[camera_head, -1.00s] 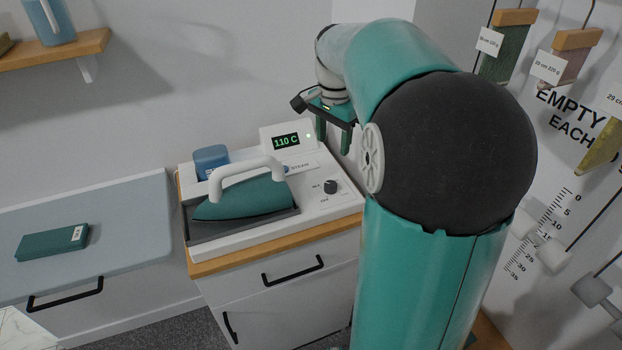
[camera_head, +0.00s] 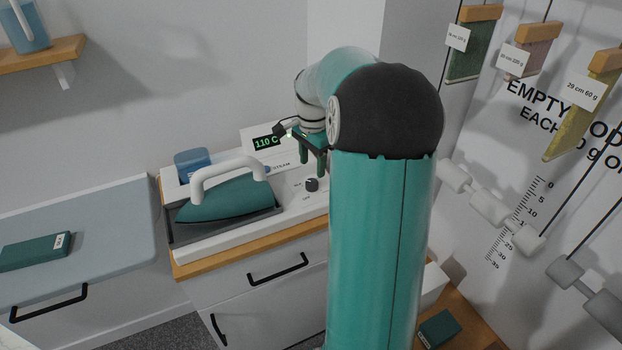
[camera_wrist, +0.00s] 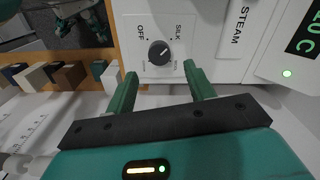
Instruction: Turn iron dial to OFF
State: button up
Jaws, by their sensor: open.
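The black iron dial (camera_head: 312,184) sits on the white panel of the iron station, right of the iron. In the wrist view the dial (camera_wrist: 159,53) carries a white mark pointing to the upper right, between the OFF and SILK labels and toward SILK. My gripper (camera_head: 310,160) is over the panel, behind and above the dial. In the wrist view my gripper (camera_wrist: 161,76) is open and empty. Its two green fingers stand to either side below the dial, and I see no contact. The teal iron (camera_head: 230,200) with a white handle rests in its grey tray.
A green display (camera_head: 267,142) reads 110 C behind the dial. A blue tank (camera_head: 192,163) stands behind the iron. An ironing board (camera_head: 100,225) with a teal box (camera_head: 34,252) is at left. Hanging samples (camera_head: 474,45) and weights fill the right. My arm hides part of the cabinet.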

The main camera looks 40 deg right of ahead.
aim_at(312, 181)
notch_tip(312, 181, down, 6)
jog(key=shift+a, duration=0.1)
jog(key=c, duration=1)
